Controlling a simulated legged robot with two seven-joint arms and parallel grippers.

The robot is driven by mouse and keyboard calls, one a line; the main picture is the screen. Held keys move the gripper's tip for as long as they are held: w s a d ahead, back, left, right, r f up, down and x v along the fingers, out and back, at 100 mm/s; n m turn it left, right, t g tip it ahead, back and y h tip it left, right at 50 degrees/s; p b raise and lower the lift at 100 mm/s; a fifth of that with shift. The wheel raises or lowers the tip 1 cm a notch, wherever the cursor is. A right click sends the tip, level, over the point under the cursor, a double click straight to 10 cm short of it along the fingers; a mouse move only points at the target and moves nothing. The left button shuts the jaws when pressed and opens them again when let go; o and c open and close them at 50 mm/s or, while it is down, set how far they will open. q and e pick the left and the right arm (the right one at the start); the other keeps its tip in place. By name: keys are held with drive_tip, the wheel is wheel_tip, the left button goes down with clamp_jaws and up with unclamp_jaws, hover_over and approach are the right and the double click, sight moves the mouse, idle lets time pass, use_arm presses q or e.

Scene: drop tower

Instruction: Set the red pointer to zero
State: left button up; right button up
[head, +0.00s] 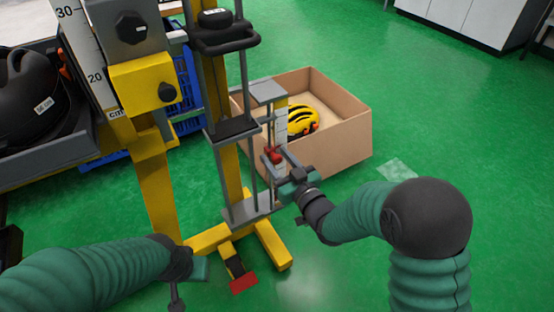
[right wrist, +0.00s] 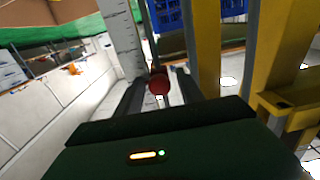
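The red pointer (head: 273,154) sits on a thin upright rod beside a white scale strip (head: 281,125) on the drop tower. In the right wrist view its round red knob (right wrist: 159,84) shows close up, with the scale (right wrist: 124,42) behind it. My right gripper (head: 274,155) is at the pointer, with one finger on each side of the knob. Gaps show between knob and fingers in the right wrist view, so it looks open around the knob. My left gripper (head: 177,294) is low at the bottom left; its fingers are mostly hidden.
The tower's yellow frame (head: 157,185) and grey guide rods stand left of the right gripper. A cardboard box (head: 345,137) holding a yellow helmet (head: 303,120) stands behind the pointer. A grey tray (head: 50,152) with a black helmet is at left. Green floor is free at right.

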clamp_jaws()
idle(1.2)
